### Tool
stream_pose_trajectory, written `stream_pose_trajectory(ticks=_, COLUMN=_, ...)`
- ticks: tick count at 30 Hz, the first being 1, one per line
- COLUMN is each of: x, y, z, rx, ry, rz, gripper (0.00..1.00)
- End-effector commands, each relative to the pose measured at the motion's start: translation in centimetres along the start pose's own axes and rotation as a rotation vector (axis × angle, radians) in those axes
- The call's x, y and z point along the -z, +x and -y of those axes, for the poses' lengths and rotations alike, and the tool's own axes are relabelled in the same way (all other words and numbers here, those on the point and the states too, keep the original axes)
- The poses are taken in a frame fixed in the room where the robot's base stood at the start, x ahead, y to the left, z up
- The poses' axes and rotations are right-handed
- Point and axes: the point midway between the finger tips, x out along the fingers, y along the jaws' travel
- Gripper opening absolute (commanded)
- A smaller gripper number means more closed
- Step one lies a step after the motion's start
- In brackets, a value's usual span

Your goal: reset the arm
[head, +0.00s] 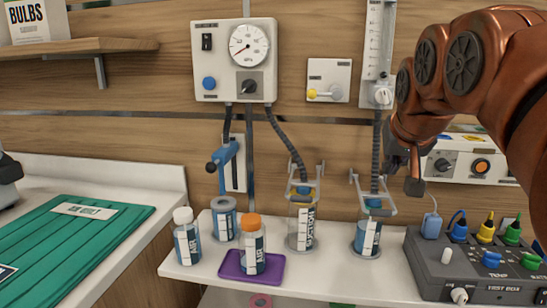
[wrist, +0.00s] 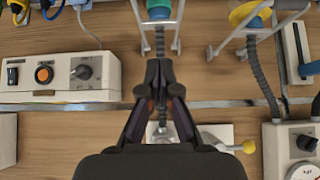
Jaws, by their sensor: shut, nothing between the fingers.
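My copper-coloured arm reaches in from the right of the head view. My gripper (head: 404,178) hangs in front of the wood wall, above the shelf and just right of the right-hand suction canister (head: 368,235). In the wrist view my gripper (wrist: 159,66) has its dark fingers together at the tips, with nothing between them. The fingertips show close to a ribbed grey hose (wrist: 160,42) in that view; I cannot tell whether they touch it. In the head view the arm hides part of a white wall panel (head: 468,164) with an orange button.
The shelf (head: 190,268) holds a purple tray (head: 233,268), a bottle with an orange cap (head: 251,243), a white-capped bottle (head: 187,236) and another canister (head: 301,225). A grey test box (head: 425,268) stands below the arm. A gauge panel (head: 235,62) hangs on the wall.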

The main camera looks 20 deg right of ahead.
Motion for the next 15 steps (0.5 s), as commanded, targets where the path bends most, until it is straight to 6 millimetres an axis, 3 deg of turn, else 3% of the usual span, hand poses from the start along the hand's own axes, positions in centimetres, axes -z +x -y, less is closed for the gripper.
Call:
stream_pose_trajectory(ticks=5, x=-0.5, y=0.3, z=0.5, rx=0.006, ry=-0.01, rz=0.014, gripper=0.0)
stream_pose_trajectory(ticks=8, x=-2.3, y=1.5, z=2.0, rx=0.024, ry=-0.042, rz=0.06, gripper=0.0)
stream_pose_trajectory(ticks=11, x=-6.0, y=3.4, z=4.6, rx=0.054, ry=-0.102, rz=0.151, gripper=0.0)
stream_pose_trajectory(ticks=15, x=-13.1, y=5.8, z=8.3, rx=0.101, ry=-0.209, rz=0.311, gripper=0.0)
